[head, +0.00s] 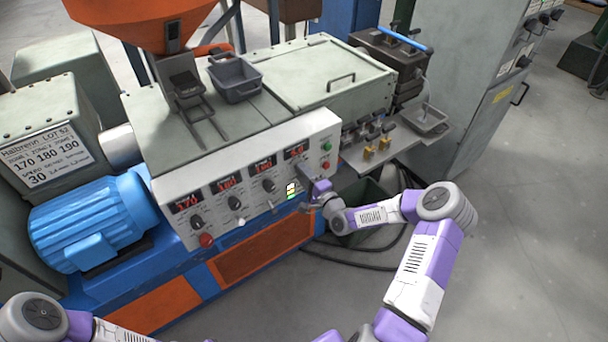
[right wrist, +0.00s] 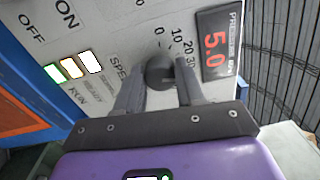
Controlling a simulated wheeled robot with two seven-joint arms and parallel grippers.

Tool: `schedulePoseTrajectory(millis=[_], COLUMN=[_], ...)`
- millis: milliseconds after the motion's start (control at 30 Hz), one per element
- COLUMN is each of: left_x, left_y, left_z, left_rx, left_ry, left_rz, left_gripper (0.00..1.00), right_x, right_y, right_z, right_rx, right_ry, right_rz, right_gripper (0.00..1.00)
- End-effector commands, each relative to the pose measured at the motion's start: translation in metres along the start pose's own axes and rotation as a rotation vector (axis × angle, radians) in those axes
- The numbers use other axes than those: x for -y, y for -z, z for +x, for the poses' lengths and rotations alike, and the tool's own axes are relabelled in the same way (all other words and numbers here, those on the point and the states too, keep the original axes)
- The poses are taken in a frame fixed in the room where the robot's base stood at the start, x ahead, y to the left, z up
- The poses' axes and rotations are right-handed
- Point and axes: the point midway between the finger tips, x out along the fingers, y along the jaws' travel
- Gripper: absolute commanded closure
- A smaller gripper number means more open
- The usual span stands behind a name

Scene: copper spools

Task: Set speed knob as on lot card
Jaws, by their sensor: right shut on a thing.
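The lot card (head: 45,155) is on the grey cabinet at the left. It reads LOT 52, with 170 180 190 and a large 30 on the speed line. The speed knob (right wrist: 160,70) is a dark round knob on the white panel (head: 215,200), beside the letters SPE and a scale showing 0, 10, 20, 30. My right gripper (right wrist: 160,78) is shut on it, one finger on each side; the head view shows that gripper (head: 318,190) at the panel's right part, hiding the knob. I cannot read the knob's pointer. My left gripper is out of view.
Red displays sit along the panel; the pressure display (right wrist: 219,42) reads 5.0. Small lamps (head: 291,191) and ON/OFF lettering are close to the knob. A red button (head: 206,240) is at the panel's lower left. A blue motor (head: 90,220) stands left; open floor lies right.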

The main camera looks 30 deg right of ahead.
Motion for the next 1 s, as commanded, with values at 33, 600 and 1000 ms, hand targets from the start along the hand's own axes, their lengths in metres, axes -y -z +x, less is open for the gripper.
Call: schedulePoseTrajectory(millis=[33, 600, 1000], left_x=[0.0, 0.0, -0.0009], left_y=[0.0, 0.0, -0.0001], left_z=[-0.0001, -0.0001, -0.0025], left_rx=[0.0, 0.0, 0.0], left_ry=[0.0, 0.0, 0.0], left_rz=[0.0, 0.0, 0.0], left_gripper=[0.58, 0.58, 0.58], right_x=[-0.0007, -0.0007, -0.0002], right_y=[0.0, -0.0001, 0.0004], right_z=[-0.0005, -0.0003, -0.0084], right_rx=[0.0, 0.0, -0.001], right_ry=[-0.002, -0.002, -0.003], right_rz=[0.006, 0.011, 0.01], right_gripper=[0.93, 0.39, 0.37])
